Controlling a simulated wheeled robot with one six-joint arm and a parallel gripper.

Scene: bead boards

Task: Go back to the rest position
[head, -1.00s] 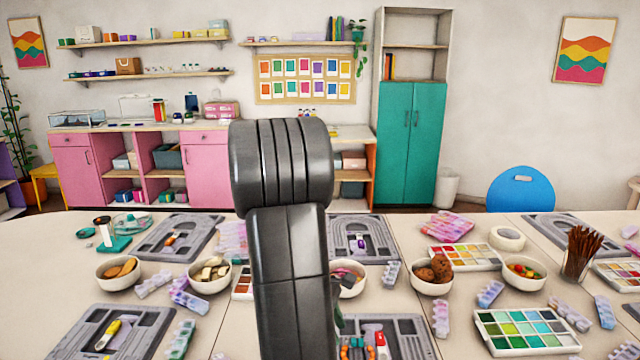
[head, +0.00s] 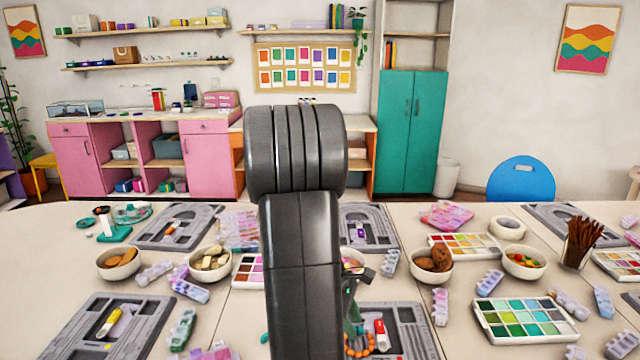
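My dark arm rises through the middle of the head view and hides much of the table's centre. Part of what looks like my gripper (head: 357,288) shows at the arm's right edge, above the near middle bead board (head: 415,325). Its fingers are mostly hidden, so I cannot tell if they are open or shut, or whether they hold anything.
Other grey bead boards lie at near left (head: 150,312), back left (head: 205,214) and back middle (head: 385,240). Bowls (head: 432,279), bead boxes and a green paint palette (head: 487,325) crowd the table.

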